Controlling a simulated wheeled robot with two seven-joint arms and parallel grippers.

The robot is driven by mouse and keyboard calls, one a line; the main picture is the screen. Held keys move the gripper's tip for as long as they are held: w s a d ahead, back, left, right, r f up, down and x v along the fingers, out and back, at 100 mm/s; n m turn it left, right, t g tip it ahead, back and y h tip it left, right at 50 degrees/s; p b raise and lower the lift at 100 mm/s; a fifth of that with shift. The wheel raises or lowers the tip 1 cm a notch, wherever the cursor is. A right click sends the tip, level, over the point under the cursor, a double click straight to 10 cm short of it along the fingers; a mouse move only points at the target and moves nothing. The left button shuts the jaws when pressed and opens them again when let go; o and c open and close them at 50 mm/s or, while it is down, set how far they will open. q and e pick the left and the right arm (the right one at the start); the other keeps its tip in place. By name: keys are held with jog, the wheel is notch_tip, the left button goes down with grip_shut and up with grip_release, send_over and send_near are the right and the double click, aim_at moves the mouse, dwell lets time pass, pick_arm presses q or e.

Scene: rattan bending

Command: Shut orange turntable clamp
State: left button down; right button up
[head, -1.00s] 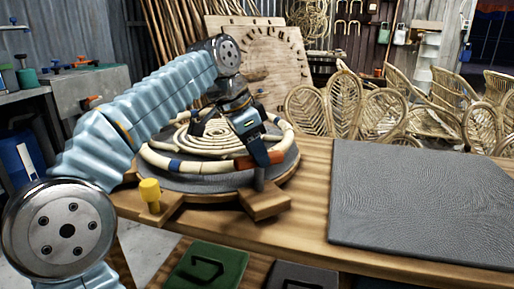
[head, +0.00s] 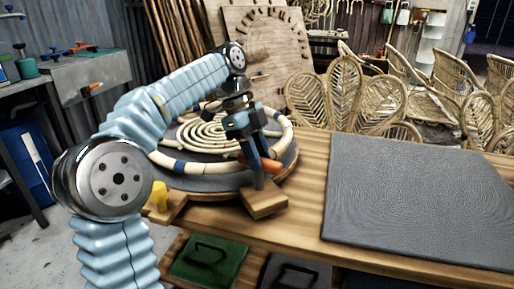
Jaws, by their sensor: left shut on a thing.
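The orange clamp (head: 270,164) is at the front right rim of the turntable, on a short dark post over a wooden arm. My left gripper (head: 252,160) reaches down to it from above, its fingers shut on the clamp's orange part. The fingers partly hide the clamp, so I cannot tell whether it is fully shut. The turntable (head: 222,181) is a round grey disc carrying a pale rattan coil (head: 212,136) and a thicker rattan ring around it. A yellow clamp (head: 159,196) stands at the front left, partly behind my arm. My right gripper is not in view.
A grey mat (head: 420,205) covers the right of the wooden table (head: 302,190). A green bin (head: 208,262) sits below the front edge. Rattan chairs (head: 345,95) stand behind. A workbench (head: 92,80) is at the left.

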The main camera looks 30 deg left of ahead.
pick_arm(q)
jog(key=m, duration=0.2)
jog(key=m+g, duration=0.1)
jog(key=m, duration=0.1)
jog(key=m+g, duration=0.1)
jog(key=m, duration=0.1)
jog(key=shift+w+d+f+y, duration=0.1)
jog(key=shift+f+y, duration=0.15)
jog(key=shift+y, duration=0.05)
jog(key=shift+g, duration=0.3)
jog(key=c, duration=0.9)
grip_release()
jog(key=shift+r, duration=0.1)
jog(key=shift+r, duration=0.15)
